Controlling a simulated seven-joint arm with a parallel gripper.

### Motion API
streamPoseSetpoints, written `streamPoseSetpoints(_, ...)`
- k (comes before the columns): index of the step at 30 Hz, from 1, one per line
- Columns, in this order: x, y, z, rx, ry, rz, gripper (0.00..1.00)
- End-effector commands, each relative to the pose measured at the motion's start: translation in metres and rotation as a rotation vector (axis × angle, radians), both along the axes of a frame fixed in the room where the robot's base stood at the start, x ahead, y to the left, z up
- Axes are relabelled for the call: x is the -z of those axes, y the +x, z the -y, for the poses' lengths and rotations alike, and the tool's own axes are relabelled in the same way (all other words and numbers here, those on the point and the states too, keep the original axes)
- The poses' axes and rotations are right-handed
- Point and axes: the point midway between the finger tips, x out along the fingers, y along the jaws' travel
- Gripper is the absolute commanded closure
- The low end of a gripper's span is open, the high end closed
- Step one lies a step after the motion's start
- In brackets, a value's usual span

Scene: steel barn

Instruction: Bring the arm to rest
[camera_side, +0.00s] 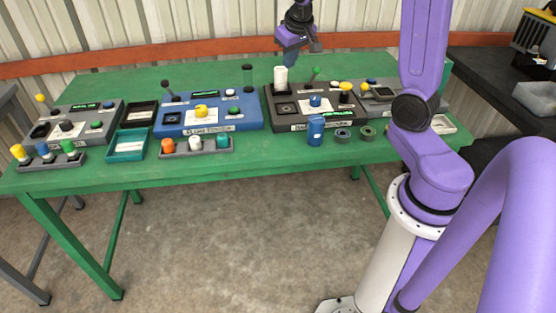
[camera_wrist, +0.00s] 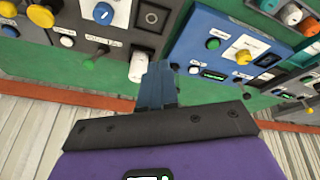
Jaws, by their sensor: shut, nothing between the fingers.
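My arm is purple and rises from a white column at the right of the side view. My gripper (camera_side: 290,60) hangs over the back of the green table (camera_side: 200,73), above the gap between the blue panel and the dark panel. In the wrist view my gripper (camera_wrist: 157,75) has its blue-grey fingers together, with nothing held. A white cylinder (camera_side: 281,78) stands just below and left of the fingertips in the side view. It also shows beside the fingers in the wrist view (camera_wrist: 138,66). I cannot tell whether they touch.
A blue panel (camera_side: 222,120) and a dark panel (camera_side: 290,119) with knobs and levers stand mid-table. A dark cylinder (camera_side: 248,76) stands behind them. A teal tray (camera_side: 127,146), a blue can (camera_side: 315,131) and tape rolls (camera_side: 343,135) lie in front. Open air surrounds the gripper above the table.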

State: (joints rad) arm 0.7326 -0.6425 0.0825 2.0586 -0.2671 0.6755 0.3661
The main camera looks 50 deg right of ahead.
Motion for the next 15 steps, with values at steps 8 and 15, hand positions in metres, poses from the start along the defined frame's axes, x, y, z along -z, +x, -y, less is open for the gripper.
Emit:
streamPoseSetpoints(8,0.006,-0.052,-0.108,-0.372,0.018,-0.094,1.0)
streamPoseSetpoints(15,0.012,-0.121,-0.171,-0.687,0.016,-0.181,1.0)
